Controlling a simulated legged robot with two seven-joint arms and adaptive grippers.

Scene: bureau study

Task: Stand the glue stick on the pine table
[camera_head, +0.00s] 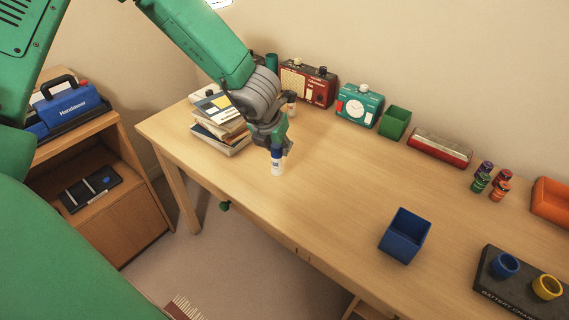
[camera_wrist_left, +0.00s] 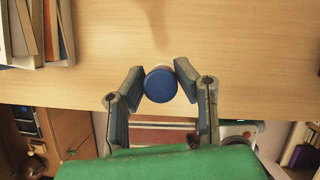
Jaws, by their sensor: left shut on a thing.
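The glue stick (camera_head: 277,163) is white with a blue cap. It is upright near the front left part of the pine table (camera_head: 330,205). My left gripper (camera_head: 277,148) is shut on its upper part from above. In the left wrist view the round blue cap (camera_wrist_left: 160,84) sits between the two fingers (camera_wrist_left: 152,88). The lower white part shows below the fingers in the head view. I cannot tell whether its base touches the table top. My right gripper is not in view.
A stack of books (camera_head: 222,130) stands just left of the gripper. A blue open box (camera_head: 405,236) is at the front right. A red radio (camera_head: 307,83), a teal clock (camera_head: 359,105) and a green box (camera_head: 394,123) line the wall. The table's middle is clear.

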